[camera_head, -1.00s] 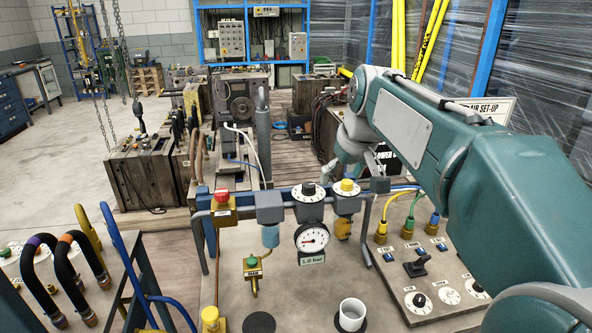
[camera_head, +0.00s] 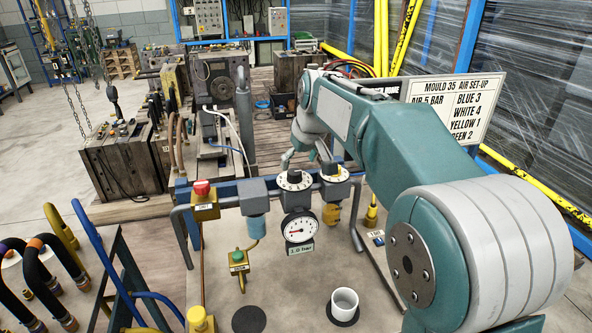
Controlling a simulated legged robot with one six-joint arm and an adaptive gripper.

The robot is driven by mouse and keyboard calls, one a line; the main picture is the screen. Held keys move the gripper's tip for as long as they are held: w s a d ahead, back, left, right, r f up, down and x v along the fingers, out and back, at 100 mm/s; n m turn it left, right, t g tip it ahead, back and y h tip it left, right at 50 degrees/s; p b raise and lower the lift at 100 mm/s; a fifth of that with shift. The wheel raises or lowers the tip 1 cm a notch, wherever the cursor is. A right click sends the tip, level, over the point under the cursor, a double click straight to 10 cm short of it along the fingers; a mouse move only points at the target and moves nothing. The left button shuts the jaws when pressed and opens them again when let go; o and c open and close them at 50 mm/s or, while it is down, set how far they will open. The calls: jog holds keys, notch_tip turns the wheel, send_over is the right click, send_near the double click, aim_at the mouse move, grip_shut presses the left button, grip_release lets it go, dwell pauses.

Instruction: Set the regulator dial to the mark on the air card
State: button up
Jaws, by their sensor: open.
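The regulator dial (camera_head: 294,180) is a white disc with marks and a black knob, on top of the pipe rail at the centre. Below it hangs a round gauge (camera_head: 300,228) with a red needle and a green label that seems to read 1.0 bar. The air card (camera_head: 451,105) stands at the right; it reads AIR 5 BAR, BLUE 3, WHITE 4, YELLOW 1, and a partly hidden line ending in EEN 2. My gripper (camera_head: 305,160) is open and empty, just above and behind the dial in the picture, apparently not touching it. My arm covers the card's lower left.
A white cup (camera_head: 344,305) stands on the bench in front. My arm hides the bench's right side.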

aim_at(294, 172)
jog(key=shift+a+x, duration=0.15)
jog(key=shift+x, duration=0.8)
jog(key=shift+a+x, duration=0.1)
jog(key=shift+x, duration=0.9)
jog(key=shift+d, duration=0.1)
jog(key=c, duration=1.2)
